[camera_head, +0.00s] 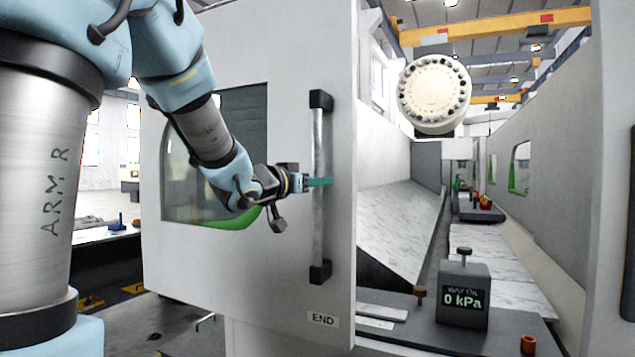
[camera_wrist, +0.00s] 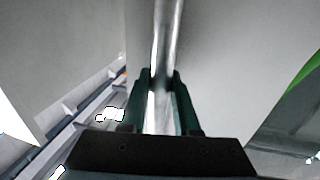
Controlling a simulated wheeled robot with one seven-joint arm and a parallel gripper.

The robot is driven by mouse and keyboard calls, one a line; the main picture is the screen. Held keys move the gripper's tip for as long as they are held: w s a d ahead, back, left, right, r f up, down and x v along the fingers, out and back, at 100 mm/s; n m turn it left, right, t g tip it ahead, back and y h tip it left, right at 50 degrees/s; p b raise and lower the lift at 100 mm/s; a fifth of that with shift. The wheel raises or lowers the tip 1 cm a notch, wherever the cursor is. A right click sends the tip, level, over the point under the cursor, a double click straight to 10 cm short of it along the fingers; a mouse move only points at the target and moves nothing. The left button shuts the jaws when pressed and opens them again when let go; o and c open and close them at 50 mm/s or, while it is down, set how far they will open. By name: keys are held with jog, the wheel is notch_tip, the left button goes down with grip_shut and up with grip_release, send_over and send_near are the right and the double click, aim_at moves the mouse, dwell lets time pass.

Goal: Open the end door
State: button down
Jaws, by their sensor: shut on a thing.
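The end door (camera_head: 285,240) is a light grey panel with a window and an "END" label at its lower right. It stands open, with the machine's inside showing to its right. A vertical metal handle bar (camera_head: 317,230) with black end mounts runs along the door's right side. My gripper (camera_head: 320,182) is shut around the bar at about mid-height. In the wrist view the bar (camera_wrist: 166,40) runs between the two green fingers of my gripper (camera_wrist: 162,85).
Inside the machine are a sloped marble-look panel (camera_head: 395,230), a round turret (camera_head: 434,94) and a gauge box (camera_head: 463,293) reading 0 kPa near the front. A grey wall (camera_head: 545,150) bounds the right side. Floor shows at the lower left.

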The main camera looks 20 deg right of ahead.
jog(key=c, duration=0.7)
grip_release()
jog(key=shift+o, duration=0.2)
jog(key=shift+a, duration=0.1)
jog(key=b+v, duration=0.2)
jog(key=v, duration=0.8)
jog(key=shift+s+a+b, duration=0.25)
jog(key=shift+b, duration=0.1)
jog(key=w+a+f+n+y, duration=0.3)
jog(key=a+f+y, duration=0.25)
jog(key=f, duration=0.35)
jog(key=w+a+f+n+y, duration=0.2)
jog(key=a+f+n+y, duration=0.25)
jog(key=a+f, duration=0.35)
jog(key=s+a+f+n+g+y, duration=0.1)
jog(key=s+a+f+g+y, duration=0.1)
jog(key=s+f, duration=0.6)
jog(key=s+a+f+n+g+y, duration=0.1)
jog(key=s+a+f+g, duration=0.4)
jog(key=f, duration=0.5)
jog(key=s+g+y, duration=0.1)
jog(key=s+g, duration=0.1)
jog(key=s, duration=0.1)
jog(key=shift+s, duration=0.15)
